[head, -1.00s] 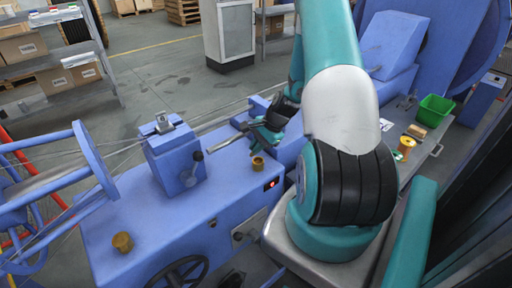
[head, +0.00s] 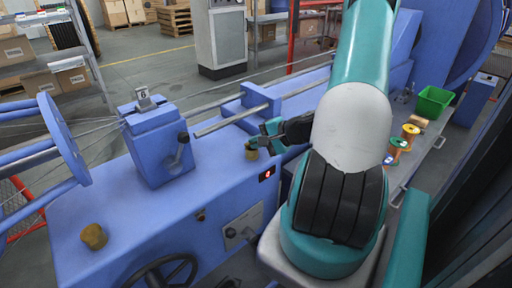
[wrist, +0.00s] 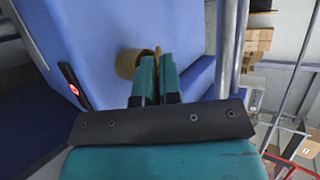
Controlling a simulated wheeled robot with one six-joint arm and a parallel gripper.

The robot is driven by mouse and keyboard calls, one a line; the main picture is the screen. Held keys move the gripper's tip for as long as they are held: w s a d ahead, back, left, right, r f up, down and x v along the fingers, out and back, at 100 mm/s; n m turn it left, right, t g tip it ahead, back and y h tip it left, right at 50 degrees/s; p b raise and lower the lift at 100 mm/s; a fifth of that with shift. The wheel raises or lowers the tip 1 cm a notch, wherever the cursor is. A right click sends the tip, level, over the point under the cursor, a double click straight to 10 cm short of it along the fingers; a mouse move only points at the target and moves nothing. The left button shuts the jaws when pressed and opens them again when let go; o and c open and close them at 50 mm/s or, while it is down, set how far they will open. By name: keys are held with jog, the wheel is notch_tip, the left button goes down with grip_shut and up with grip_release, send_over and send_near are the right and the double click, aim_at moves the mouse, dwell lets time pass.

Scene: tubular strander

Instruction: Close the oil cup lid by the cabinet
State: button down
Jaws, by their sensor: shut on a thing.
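A brass oil cup (head: 251,153) stands on the blue machine bed, in the middle of the head view. It also shows in the wrist view (wrist: 127,63), just left of my fingertips. A thin brass lid edge (wrist: 158,52) shows at my fingertips, beside the cup; the fingers hide most of it, so I cannot tell its exact angle. My gripper (head: 264,145) is at this cup with its fingers close together, shut on the lid. A second brass cup (head: 94,236) stands at the front left of the machine, away from my gripper.
A blue block with a lever (head: 160,145) stands left of the cup. A steel rod (head: 232,119) runs close behind it. A grey cabinet (head: 222,38) stands on the floor behind. A green bin (head: 434,101) and spools (head: 410,132) are at the right.

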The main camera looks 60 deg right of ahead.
jog(key=shift+f+t, duration=0.1)
jog(key=shift+t, duration=0.2)
jog(key=c, duration=1.3)
grip_release()
